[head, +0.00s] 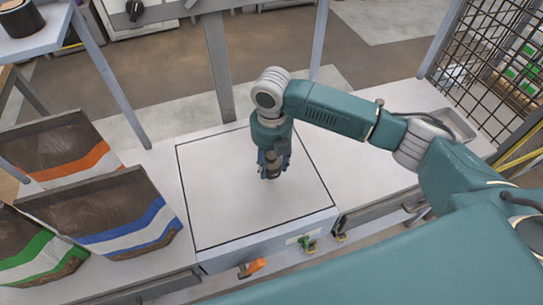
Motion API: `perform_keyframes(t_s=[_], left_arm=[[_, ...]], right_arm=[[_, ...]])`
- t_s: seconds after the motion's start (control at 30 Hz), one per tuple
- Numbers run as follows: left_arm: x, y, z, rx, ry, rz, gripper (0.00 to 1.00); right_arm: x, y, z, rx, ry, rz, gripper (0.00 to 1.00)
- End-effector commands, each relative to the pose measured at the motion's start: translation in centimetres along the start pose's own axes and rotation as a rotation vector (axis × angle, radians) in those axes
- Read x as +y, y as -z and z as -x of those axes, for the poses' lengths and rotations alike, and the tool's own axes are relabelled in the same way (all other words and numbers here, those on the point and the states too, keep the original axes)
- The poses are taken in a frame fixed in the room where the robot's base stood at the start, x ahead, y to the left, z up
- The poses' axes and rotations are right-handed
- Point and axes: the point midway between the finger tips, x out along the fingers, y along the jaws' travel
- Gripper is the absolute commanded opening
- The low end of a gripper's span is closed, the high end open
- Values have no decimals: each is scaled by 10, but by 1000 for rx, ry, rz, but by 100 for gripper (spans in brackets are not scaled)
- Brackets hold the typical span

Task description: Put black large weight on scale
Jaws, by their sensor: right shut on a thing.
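The scale (215,220) is a wide white plate with a dark outline, set into the bench. My right gripper (272,170) points down over the middle of the plate. It is shut on a small dark object, the black large weight (272,172), which is mostly hidden between the fingers. The weight's lower end is at or just above the plate; I cannot tell whether it touches. My left gripper is not in view.
Open bags with orange (75,165), blue (130,228) and green (28,255) bands stand left of the scale. A grey post (218,70) rises behind it. An orange handle (252,268) sticks out at the front. A metal tray (445,122) lies at the back right.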

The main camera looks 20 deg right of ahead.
Motion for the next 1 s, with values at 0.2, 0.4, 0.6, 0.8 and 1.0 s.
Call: perform_keyframes(t_s=[0.2,0.4,0.6,0.8,1.0], left_arm=[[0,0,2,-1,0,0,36],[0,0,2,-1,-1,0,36],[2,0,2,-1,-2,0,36],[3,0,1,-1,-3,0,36],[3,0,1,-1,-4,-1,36]], right_arm=[[0,1,-26,1,0,0,0],[1,0,-37,-2,-3,1,0],[1,0,-38,-2,-2,1,0],[-1,1,-42,1,1,1,64],[-1,1,-42,1,2,1,64]])
